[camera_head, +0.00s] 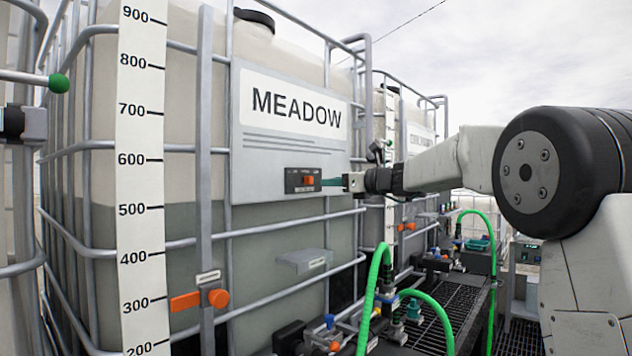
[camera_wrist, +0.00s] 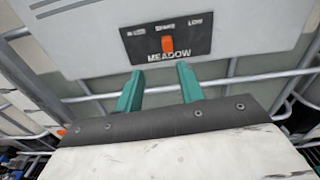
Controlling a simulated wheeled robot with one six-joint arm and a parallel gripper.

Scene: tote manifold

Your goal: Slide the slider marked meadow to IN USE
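The MEADOW slider is a small black panel (camera_wrist: 150,38) with an orange knob (camera_wrist: 168,46). In the wrist view the knob stands under the middle label, SPARE. LOW is to its right, and the label to its left is blurred. In the head view the panel (camera_head: 290,181) is on the grey MEADOW board (camera_head: 285,110) of a tote, with the knob (camera_head: 309,181) showing. My gripper (camera_wrist: 160,70) has two teal fingers, apart with nothing between them. The fingertips point at the panel, and the knob appears just beyond them, roughly between their lines. In the head view my gripper (camera_head: 331,182) is at the panel's right edge.
Grey cage bars (camera_head: 270,225) run around the tote below the board. An orange valve handle (camera_head: 190,300) and a small grey ledge (camera_head: 306,260) are lower down. Green hoses (camera_head: 372,290) rise at lower middle. A second tote (camera_head: 418,135) stands behind.

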